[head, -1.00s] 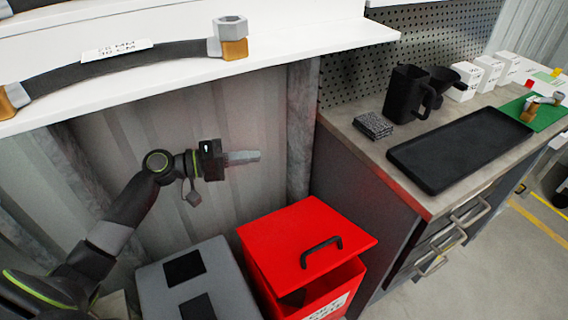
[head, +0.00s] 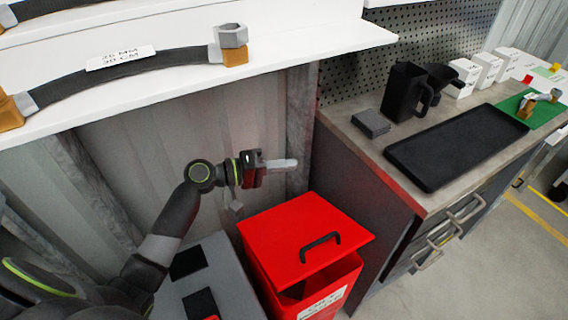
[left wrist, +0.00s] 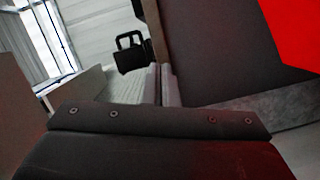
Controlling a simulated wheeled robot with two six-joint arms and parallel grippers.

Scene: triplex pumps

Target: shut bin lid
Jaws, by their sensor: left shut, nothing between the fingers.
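The red bin (head: 290,295) stands on the floor between a grey box and the workbench. Its red lid (head: 290,232), with a black handle (head: 320,246) on top, is partly raised, and a dark gap shows under its front edge. My left gripper (head: 292,164) is shut and empty. In the head view it appears above and behind the lid, pointing right. In the left wrist view the closed fingers (left wrist: 163,85) point away from the camera, and a bright red surface (left wrist: 295,30) shows at the upper right. My right gripper is not in view.
A white shelf (head: 180,85) with a hose on it overhangs my left arm. A workbench (head: 365,160) with a black tray (head: 458,147) and black jugs stands to the right. A grey box (head: 228,270) is left of the bin, and a corrugated wall is behind.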

